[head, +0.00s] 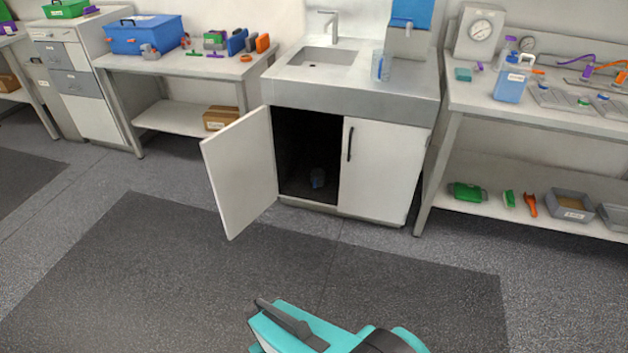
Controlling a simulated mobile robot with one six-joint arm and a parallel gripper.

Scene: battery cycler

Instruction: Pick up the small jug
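A small dark bluish vessel (318,178) stands on the floor of the open cabinet under the sink, in deep shadow; I cannot tell for sure that it is a jug. A clear, bluish jug-like vessel (381,66) stands upright on the counter right of the sink basin. My teal arm, with a dark bar on it, shows at the bottom edge, well short of both vessels. I cannot make out the fingertips, or whether my gripper is open or shut.
The cabinet's left door (240,170) is swung out toward me; its right door (383,170) is shut. A blue-white container (511,85) stands on the right bench (480,100). A blue toolbox (145,36) is on the left bench. The floor in front is clear.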

